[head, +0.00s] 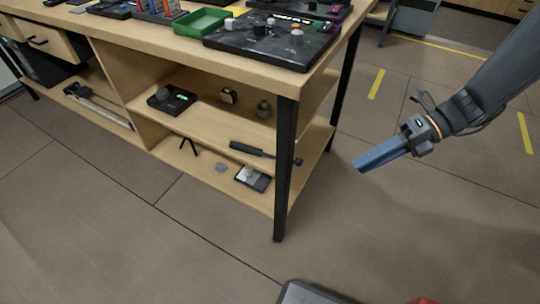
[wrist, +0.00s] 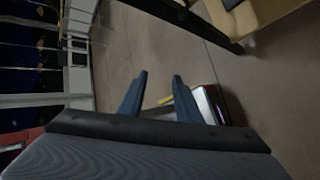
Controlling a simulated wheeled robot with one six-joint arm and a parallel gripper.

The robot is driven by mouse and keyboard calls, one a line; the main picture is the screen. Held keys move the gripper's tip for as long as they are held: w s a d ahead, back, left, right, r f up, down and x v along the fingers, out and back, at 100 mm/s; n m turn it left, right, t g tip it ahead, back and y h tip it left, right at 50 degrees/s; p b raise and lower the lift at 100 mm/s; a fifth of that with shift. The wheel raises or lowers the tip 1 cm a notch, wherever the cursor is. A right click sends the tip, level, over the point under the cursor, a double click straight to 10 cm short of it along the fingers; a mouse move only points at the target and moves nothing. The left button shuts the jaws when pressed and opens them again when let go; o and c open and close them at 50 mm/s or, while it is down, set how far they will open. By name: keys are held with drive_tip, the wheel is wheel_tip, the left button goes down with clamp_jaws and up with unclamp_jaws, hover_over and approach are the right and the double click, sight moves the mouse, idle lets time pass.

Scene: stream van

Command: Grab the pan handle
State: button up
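A dark bar with a thicker grip end (head: 250,149) lies on the middle shelf of the wooden bench, near its right front leg. It looks like the pan handle, but I cannot be sure. A small dark knob shows at its right end, beside the leg. My gripper (head: 360,164) is to the right of the bench, apart from it, over open floor, with its blue fingers pointing down-left. In the wrist view my gripper (wrist: 160,75) has its two fingers apart with nothing between them. I cannot make out the bar in the wrist view.
The wooden bench (head: 180,55) has a black leg (head: 284,165) between my gripper and the shelf's contents. A black control panel (head: 275,42) and a green tray (head: 203,21) sit on top. Small devices lie on the shelves. Floor in front is mostly clear.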

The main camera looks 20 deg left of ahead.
drive_tip(key=w+a+f+m+y+b, duration=0.3)
drive_tip(key=w+a+f+m+y, duration=0.25)
drive_tip(key=a+f+m, duration=0.45)
drive_tip(key=s+a+f+m+b, duration=0.1)
drive_tip(key=s+a, duration=0.1)
drive_tip(key=a, duration=0.3)
drive_tip(key=shift+a+f+m, duration=0.15)
drive_tip(key=shift+a+m, duration=0.15)
drive_tip(key=shift+a, duration=0.05)
drive_tip(key=shift+s+h, duration=0.1)
drive_tip(key=shift+h, duration=0.15)
clamp_jaws()
